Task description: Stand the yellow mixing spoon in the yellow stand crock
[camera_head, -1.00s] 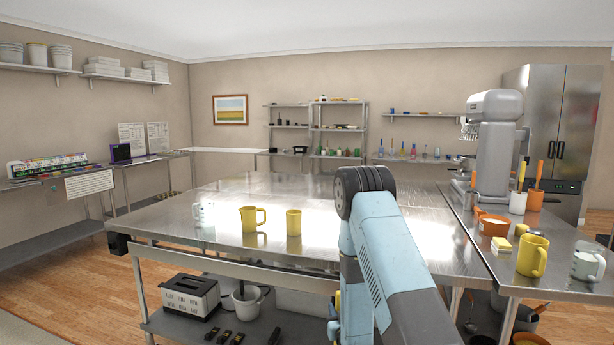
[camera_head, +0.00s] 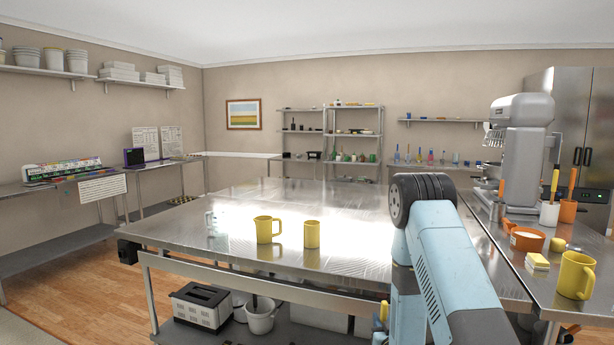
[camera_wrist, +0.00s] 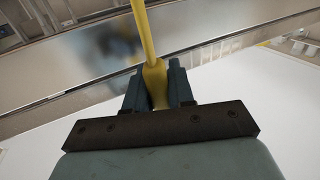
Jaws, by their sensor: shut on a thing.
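In the wrist view, my gripper (camera_wrist: 155,88) is shut on the yellow mixing spoon (camera_wrist: 146,38), whose long thin part points away from the jaws. In the head view my arm hides the gripper; only a sliver of yellow shows beside the arm low down. A plain yellow cylinder with no visible handle, which looks like the yellow stand crock (camera_head: 311,234), stands upright on the steel table, left of my arm and apart from it. Whether it holds anything inside cannot be seen.
A yellow jug (camera_head: 265,230) stands left of the crock on the steel table (camera_head: 225,195). The right counter holds a yellow mug (camera_head: 576,276), an orange bowl (camera_head: 527,238), a white crock (camera_head: 549,213) and a mixer (camera_head: 522,140). The far tabletop is clear.

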